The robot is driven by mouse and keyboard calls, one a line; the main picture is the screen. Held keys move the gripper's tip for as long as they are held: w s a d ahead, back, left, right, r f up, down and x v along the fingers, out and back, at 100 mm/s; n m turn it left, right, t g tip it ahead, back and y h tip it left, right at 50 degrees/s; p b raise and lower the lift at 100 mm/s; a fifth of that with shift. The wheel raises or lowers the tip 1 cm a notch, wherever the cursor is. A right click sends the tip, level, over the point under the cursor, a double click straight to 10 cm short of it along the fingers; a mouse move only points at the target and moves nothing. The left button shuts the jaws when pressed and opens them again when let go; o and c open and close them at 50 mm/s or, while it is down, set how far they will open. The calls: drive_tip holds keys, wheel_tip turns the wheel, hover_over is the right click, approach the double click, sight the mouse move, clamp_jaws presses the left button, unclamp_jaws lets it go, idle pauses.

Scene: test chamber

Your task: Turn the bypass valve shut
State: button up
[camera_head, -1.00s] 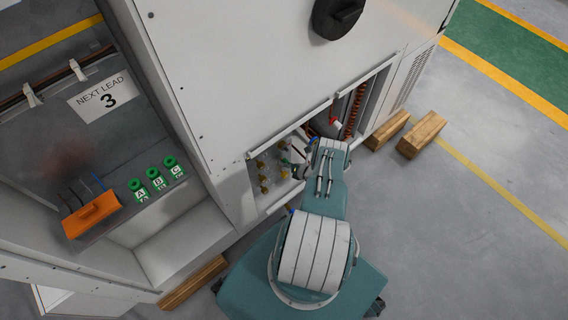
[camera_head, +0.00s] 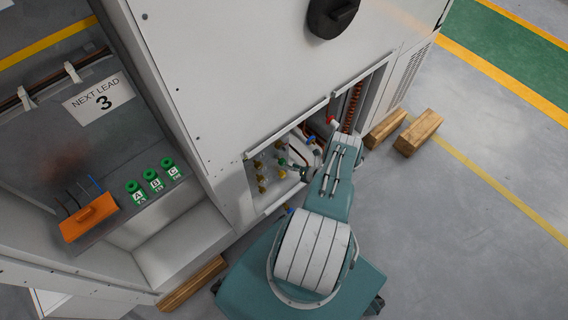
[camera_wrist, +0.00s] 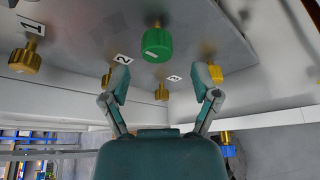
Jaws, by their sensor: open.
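No knob carries a readable "bypass" label. A green knob (camera_wrist: 157,44) hangs from a grey panel (camera_wrist: 90,30) in the wrist view. Brass knobs stand around it: one by tag 1 (camera_wrist: 26,58), one by tag 2 (camera_wrist: 108,76), one by tag 3 (camera_wrist: 161,92) and one at right (camera_wrist: 215,73). My gripper (camera_wrist: 161,76) is open and empty, its two fingers apart on either side of the green knob's line, with the knob above and beyond the tips. In the head view the brass knobs (camera_head: 262,178) show in the low cabinet opening, left of my gripper.
The opening's edges (camera_head: 290,128) are close around my arm. A red-and-white handle (camera_head: 332,121) and a coiled red hose (camera_head: 354,103) are at its right. Wooden blocks (camera_head: 418,132) lie on the floor.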

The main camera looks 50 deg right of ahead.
drive_tip(key=v, duration=0.7)
idle(0.4)
